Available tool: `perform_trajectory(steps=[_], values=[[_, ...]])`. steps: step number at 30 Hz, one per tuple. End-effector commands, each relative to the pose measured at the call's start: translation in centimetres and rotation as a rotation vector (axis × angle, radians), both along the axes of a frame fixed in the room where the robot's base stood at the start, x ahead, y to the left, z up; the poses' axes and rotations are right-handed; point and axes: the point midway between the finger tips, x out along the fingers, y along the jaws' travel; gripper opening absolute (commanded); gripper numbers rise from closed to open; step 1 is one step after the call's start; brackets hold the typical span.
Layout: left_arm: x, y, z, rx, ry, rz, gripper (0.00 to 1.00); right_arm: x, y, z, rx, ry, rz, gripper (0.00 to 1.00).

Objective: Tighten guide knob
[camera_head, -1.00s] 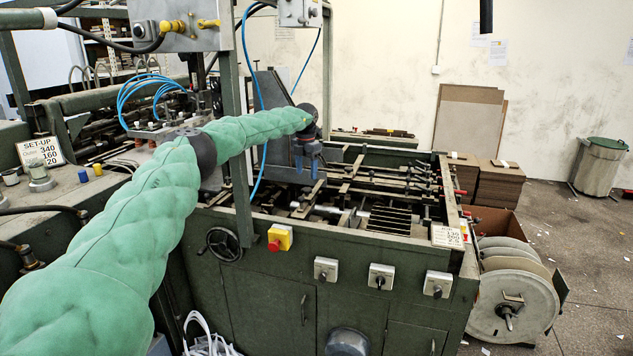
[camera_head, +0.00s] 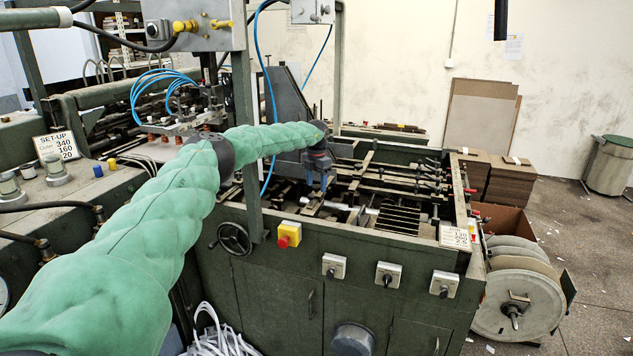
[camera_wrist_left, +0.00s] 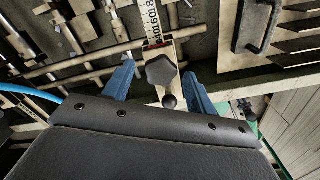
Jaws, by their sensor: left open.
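A dark star-shaped knob (camera_wrist_left: 161,70) sits on a pale guide bar with a printed scale (camera_wrist_left: 153,22) in the left wrist view. My left gripper (camera_wrist_left: 160,88) is open, with one blue finger on each side of the knob's near side. Neither finger visibly touches the knob. A small dark ball (camera_wrist_left: 169,101) lies between the fingers, nearer the wrist. In the head view, my left gripper (camera_head: 318,182) points down over the machine bed; the knob is too small to make out there. My right gripper is in neither view.
The green feeder machine (camera_head: 270,285) has rods and bars (camera_head: 385,180) across its bed. A dark handle (camera_wrist_left: 257,25) and slats lie right of the gripper in the wrist view. A blue hose (camera_head: 271,110) hangs beside the left arm. An upright post (camera_head: 244,150) stands near it.

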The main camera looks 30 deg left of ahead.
Motion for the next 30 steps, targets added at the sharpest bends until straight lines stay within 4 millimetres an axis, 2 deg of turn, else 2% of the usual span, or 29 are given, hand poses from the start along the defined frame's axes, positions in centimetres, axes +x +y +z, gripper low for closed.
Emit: perform_trajectory(steps=[7,12,14,26,30], values=[[0.0,0.0,-0.1,0.000,0.000,0.000,0.55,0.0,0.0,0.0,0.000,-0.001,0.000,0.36],[0.0,0.0,-0.1,0.000,0.000,0.000,0.21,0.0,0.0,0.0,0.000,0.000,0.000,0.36],[0.0,0.0,-0.1,0.000,0.000,0.000,0.12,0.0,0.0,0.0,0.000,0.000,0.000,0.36],[0.0,0.0,-0.2,-0.001,-0.002,-0.067,0.12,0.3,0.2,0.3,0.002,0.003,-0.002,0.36],[0.1,0.0,-0.2,0.000,-0.002,-0.153,0.12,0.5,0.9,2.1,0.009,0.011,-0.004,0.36]])
